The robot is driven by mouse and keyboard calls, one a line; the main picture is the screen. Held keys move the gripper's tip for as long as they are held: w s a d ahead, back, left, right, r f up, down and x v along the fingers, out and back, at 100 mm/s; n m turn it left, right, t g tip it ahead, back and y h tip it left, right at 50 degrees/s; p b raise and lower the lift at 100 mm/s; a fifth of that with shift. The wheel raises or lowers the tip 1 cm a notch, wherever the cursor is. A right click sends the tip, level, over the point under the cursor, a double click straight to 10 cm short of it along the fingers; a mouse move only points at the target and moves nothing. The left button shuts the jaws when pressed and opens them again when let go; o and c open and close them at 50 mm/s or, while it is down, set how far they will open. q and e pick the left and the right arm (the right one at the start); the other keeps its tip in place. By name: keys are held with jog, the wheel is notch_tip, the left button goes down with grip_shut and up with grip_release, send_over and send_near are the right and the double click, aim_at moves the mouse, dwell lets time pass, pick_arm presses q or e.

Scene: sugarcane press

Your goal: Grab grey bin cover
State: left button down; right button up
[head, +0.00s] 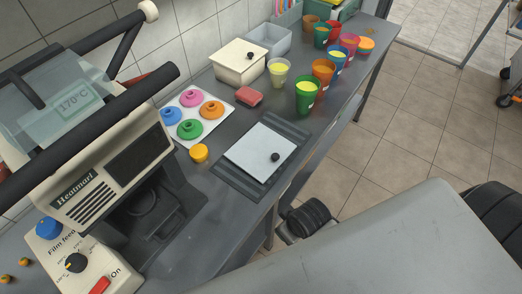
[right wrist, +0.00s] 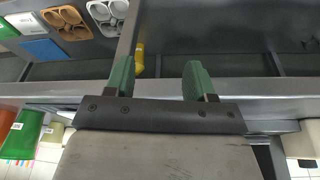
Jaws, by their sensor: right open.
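A pale grey flat cover (head: 260,154) with a round black knob (head: 275,157) lies on a dark recessed frame (head: 233,181) in the counter. It appears to be the grey bin cover. My right gripper (right wrist: 160,70) shows in the right wrist view with its two green fingers apart and nothing between them. A counter edge crosses behind the fingers. I cannot make out the cover in that view, nor clearly place this gripper in the head view. My left gripper is not in view.
A heat-seal machine (head: 150,150) stands left of the cover. A tray of coloured lids (head: 210,97), a red block (head: 249,96), a cream box (head: 238,65) and several filled cups (head: 307,98) surround the cover. In the right wrist view, cup carriers (right wrist: 62,17) sit upper left.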

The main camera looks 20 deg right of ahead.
jog(key=w+a+r+n, duration=0.2)
jog(key=w+r+n, duration=0.1)
jog(key=r, duration=0.4)
notch_tip(320, 180, up, 7)
jog(key=n+g, duration=0.3)
jog(key=n, duration=1.4)
send_over(276, 155)
jog(key=shift+h, duration=0.4)
jog(key=f, duration=0.5)
jog(key=shift+s+a+f+p, duration=0.1)
jog(key=shift+s+f+p, duration=0.15)
jog(key=shift+s+p, duration=0.1)
jog(key=shift+w+f+p, duration=0.15)
jog(key=shift+f+p, duration=0.15)
jog(key=shift+f, duration=1.05)
jog(key=shift+w+f+p, duration=0.15)
jog(key=shift+f+p, duration=0.1)
jog(key=shift+f, duration=1.1)
